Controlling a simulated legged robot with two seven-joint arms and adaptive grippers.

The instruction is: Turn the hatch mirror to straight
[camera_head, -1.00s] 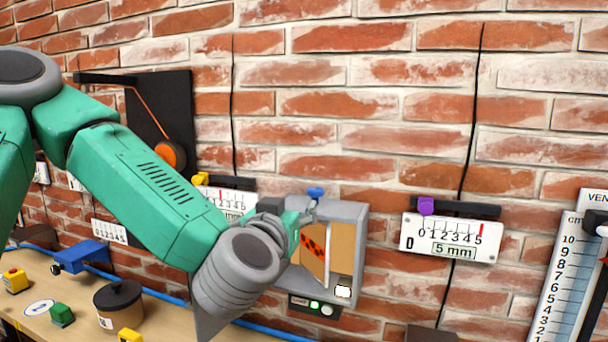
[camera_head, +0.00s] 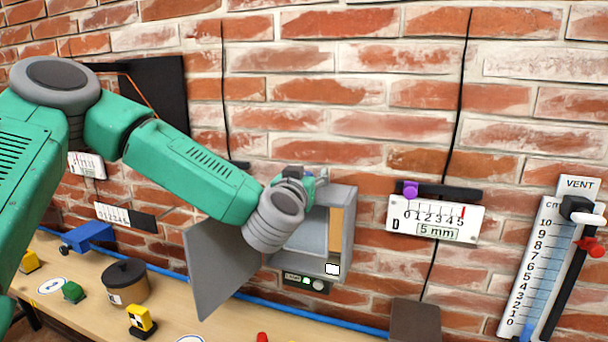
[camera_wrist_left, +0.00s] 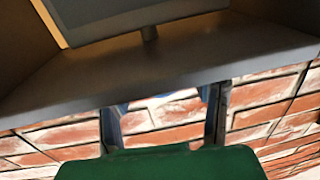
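The hatch (camera_head: 346,235) is a grey box on the brick wall, open at the front. Inside it, the mirror (camera_head: 312,230) is a pale blue-grey panel, with a tan surface beside it. The left wrist view shows a dark panel (camera_wrist_left: 130,14) on a short post inside the box. My left gripper (camera_head: 314,176) is at the box's upper edge. The blue knob on top of the box is not clearly visible. My right gripper is out of view.
A large grey panel (camera_head: 218,268) stands out left of the box, below my forearm. A switch strip (camera_head: 305,282) with a green light is under the box. A dial plate (camera_head: 436,222) and vent scale (camera_head: 545,265) are to the right. The bench (camera_head: 190,318) holds several small objects.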

